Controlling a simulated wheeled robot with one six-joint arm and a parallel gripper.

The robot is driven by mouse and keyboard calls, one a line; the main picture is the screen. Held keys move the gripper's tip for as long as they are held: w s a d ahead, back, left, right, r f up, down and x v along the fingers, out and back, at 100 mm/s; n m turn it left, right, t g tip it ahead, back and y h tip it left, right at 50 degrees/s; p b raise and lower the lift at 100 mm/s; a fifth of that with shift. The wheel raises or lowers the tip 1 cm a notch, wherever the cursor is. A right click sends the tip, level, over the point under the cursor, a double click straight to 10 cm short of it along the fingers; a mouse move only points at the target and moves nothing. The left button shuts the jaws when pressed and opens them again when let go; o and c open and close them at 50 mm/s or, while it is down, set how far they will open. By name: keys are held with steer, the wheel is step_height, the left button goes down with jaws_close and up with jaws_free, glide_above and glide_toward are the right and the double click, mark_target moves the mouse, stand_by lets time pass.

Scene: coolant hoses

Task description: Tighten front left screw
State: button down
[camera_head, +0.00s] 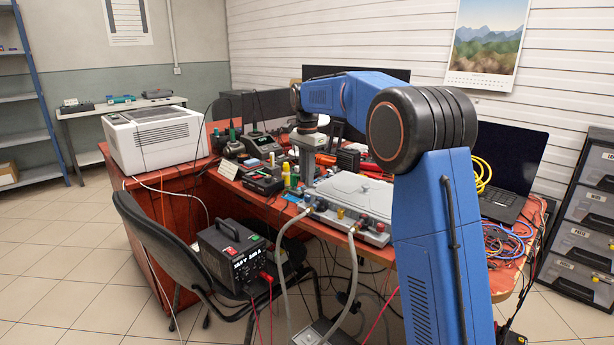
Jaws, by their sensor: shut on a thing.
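A flat light-grey plate unit (348,192) lies on the red-brown desk, with its front edge facing me. Two grey hoses, a left one (281,258) and a right one (352,270), run from fittings on its front edge down past the desk. My gripper (308,182) points down at the unit's left end, close above its front left corner. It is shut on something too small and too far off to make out. The front left screw cannot be made out, and I cannot tell whether the held thing touches the unit. My blue arm hides the unit's right side.
Tools and bottles crowd the desk (262,208) left of and behind the unit. A white printer-like box (153,137) stands at the far left. A black chair (165,240) with a power supply (233,255) stands in front. A laptop (507,172) and coiled cables are at right.

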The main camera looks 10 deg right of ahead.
steer(key=shift+m, duration=0.7)
steer(key=c, duration=1.7)
jaws_free()
step_height(320, 180, up, 18)
steer(key=shift+f, duration=0.25)
